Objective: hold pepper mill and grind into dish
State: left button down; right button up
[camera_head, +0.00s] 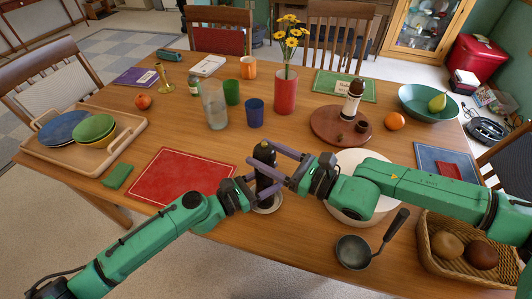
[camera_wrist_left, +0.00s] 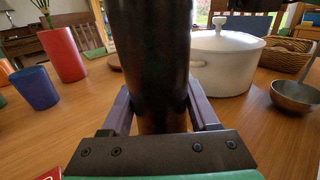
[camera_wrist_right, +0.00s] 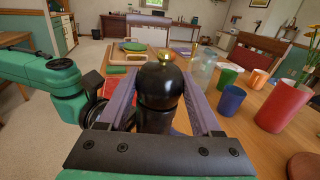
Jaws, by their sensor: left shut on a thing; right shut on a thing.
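A dark pepper mill (camera_head: 264,155) stands upright near the table's middle front. It fills the left wrist view as a dark column (camera_wrist_left: 150,50). Its rounded black top with a gold knob shows in the right wrist view (camera_wrist_right: 160,85). My left gripper (camera_head: 258,186) is shut around the mill's lower body. My right gripper (camera_head: 274,160) is shut around its upper part, coming from the right. A small pale dish (camera_head: 274,207) lies under the mill, mostly hidden by it and my left gripper. I cannot tell whether the mill touches the dish or what is in it.
A white pot (camera_head: 355,157) stands right of the mill, partly behind my right arm. A ladle (camera_head: 354,252) and a wicker basket (camera_head: 432,260) lie at the front right. A red placemat (camera_head: 180,178) is at left. Cups and a red vase (camera_head: 285,92) stand behind.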

aim_at(266, 148)
jog(key=shift+s+t, duration=0.1)
jog(key=shift+t, duration=0.2)
jog(key=o, duration=1.4)
notch_tip(266, 148, up, 10)
